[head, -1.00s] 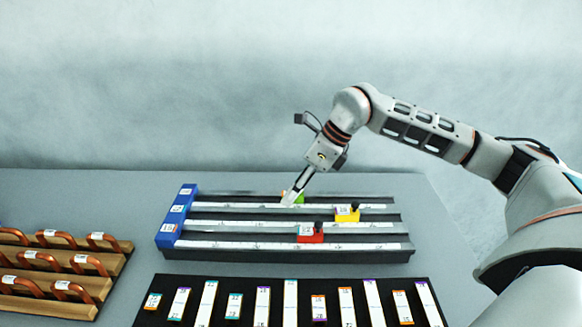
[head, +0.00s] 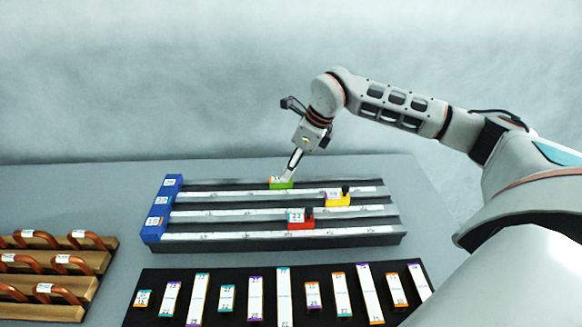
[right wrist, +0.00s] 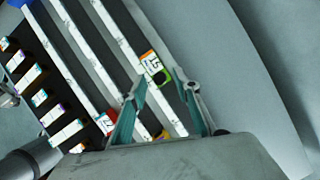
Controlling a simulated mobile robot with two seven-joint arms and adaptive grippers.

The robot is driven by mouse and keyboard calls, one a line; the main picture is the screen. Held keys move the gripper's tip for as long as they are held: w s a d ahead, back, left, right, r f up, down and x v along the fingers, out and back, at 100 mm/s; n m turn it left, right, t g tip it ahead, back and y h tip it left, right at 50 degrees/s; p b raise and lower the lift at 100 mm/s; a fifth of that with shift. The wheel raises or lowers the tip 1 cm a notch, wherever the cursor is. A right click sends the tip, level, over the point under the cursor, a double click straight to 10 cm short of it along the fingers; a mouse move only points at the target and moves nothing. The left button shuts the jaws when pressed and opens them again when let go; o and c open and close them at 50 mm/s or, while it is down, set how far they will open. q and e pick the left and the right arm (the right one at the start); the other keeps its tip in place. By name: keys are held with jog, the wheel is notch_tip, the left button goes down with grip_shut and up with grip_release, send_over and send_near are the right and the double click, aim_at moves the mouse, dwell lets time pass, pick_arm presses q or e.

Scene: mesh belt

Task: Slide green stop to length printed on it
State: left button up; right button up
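The green stop (head: 282,184) sits on the farthest rail of the blue-ended rack (head: 163,205). In the right wrist view the green stop (right wrist: 149,58) shows a white and orange label, apparently reading 15 and turned sideways, and a dark knob. My right gripper (head: 284,177) is at the green stop in the head view, its tip hiding part of it. In the right wrist view the gripper's teal fingers (right wrist: 164,90) are spread apart, with the knob between and just ahead of the tips. Whether they touch it is unclear. My left gripper is not in view.
A yellow stop (head: 338,199) and a red stop (head: 300,221) with black knobs sit on nearer rails. A black board (head: 145,318) with several labelled strips lies in front. A wooden rack (head: 90,262) with copper-coloured bent pipes stands at left. Table right of the rack is clear.

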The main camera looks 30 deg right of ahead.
aim_at(271, 181)
grip_shut()
jog(key=shift+w+a+r, duration=0.1)
jog(key=shift+w+a, duration=0.05)
jog(key=shift+a, duration=0.1)
jog(key=w+a, duration=0.1)
jog(key=a+p, duration=0.1)
jog(key=w+a, duration=0.1)
jog(key=a, duration=0.1)
jog(key=shift+w+a+p, duration=0.1)
jog(key=shift+w+p, duration=0.2)
jog(key=shift+p, duration=0.1)
jog(key=shift+w+a, duration=0.1)
jog(key=shift+a, duration=0.05)
grip_release()
